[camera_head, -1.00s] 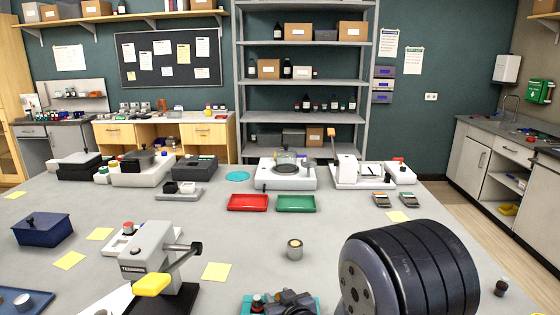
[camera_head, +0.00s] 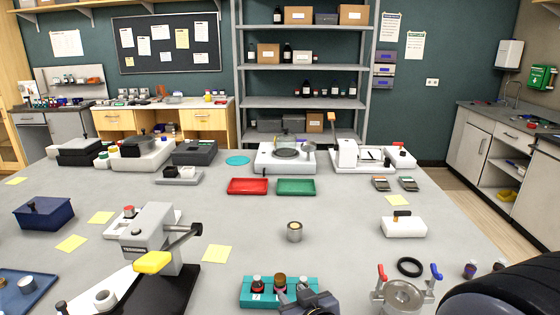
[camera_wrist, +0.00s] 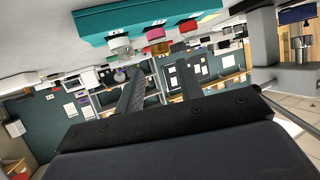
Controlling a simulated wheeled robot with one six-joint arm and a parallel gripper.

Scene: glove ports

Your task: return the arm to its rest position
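My gripper (camera_head: 293,294) shows at the bottom of the head view, at the front right of a teal rack (camera_head: 250,291) with several small bottles. In the wrist view my gripper's two dark fingers (camera_wrist: 160,66) stand apart with nothing held between them. The teal rack (camera_wrist: 118,22) appears upside down above the fingers there, with its bottle caps close to the fingertips; I cannot tell whether they touch. My dark arm link fills the bottom right corner of the head view.
A grey device with red and blue handles (camera_head: 402,293) and a black ring (camera_head: 409,266) stand to the right of the rack. A small jar (camera_head: 295,232) stands behind it. A press with a yellow handle (camera_head: 152,262) stands left. The table's middle is mostly clear.

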